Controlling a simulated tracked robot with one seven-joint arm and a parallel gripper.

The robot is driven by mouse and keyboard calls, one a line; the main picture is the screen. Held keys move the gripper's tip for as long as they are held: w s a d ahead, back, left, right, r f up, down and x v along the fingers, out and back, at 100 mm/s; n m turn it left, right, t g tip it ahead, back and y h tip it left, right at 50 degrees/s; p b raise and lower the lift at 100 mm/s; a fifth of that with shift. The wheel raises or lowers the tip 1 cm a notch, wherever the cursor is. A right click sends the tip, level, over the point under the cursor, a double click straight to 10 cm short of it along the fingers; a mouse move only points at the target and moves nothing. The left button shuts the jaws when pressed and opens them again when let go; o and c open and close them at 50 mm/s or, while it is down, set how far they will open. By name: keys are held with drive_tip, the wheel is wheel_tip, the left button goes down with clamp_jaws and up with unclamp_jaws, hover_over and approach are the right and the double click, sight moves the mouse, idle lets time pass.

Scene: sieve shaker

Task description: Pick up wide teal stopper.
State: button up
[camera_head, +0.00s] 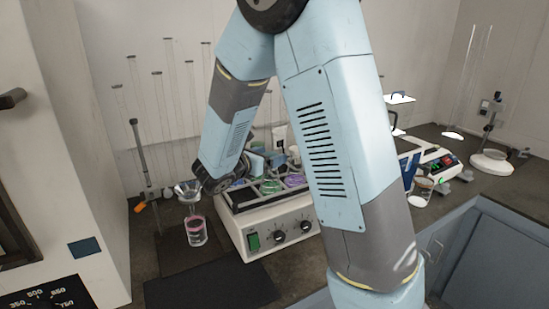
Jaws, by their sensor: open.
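My gripper (268,159) is open and hangs over the back left part of the shaker (252,236), reaching to the right from my wrist. In the shaker's rack, a green-teal round item (271,186) shows below the gripper, and a purple one (295,181) sits to its right. Both are small and partly covered by the rack bars. I cannot tell for certain which thing is the wide teal stopper. My forearm hides the right part of the shaker. Nothing can be seen held between the fingers.
A glass with pink liquid (196,232) and a funnel-like top stands left of the shaker. A dark mat (211,288) lies in front. Thin glass rods rise behind. A white device (437,160) and a beaker (421,188) stand to the right. A stand (491,162) is at far right.

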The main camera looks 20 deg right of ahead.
drive_tip(key=shift+x, duration=1.25)
drive_tip(key=c, duration=1)
